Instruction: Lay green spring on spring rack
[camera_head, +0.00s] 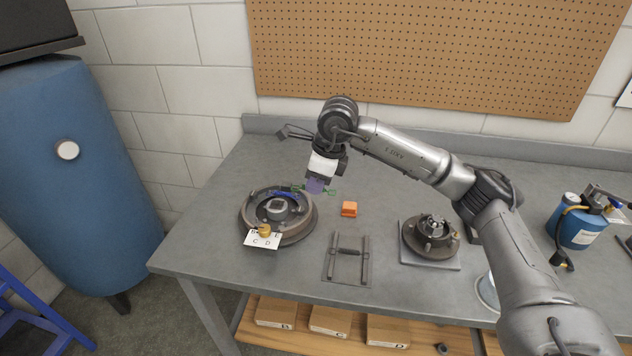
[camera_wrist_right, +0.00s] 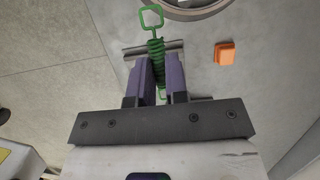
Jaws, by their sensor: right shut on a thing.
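The spring rack (camera_head: 364,268), two dark rails on a flat base, stands nearer the table's front edge, apart from the gripper. In the wrist view, part of the rack (camera_wrist_right: 134,53) shows behind the spring. My left gripper is not in view.
The round drum assembly (camera_head: 307,222) stands left of the rack, with a lettered card (camera_head: 262,240) at its front. An orange block (camera_head: 349,209) lies behind the rack. A hub on a plate (camera_head: 430,240) stands to the right. A blue canister (camera_head: 575,228) is farther right.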

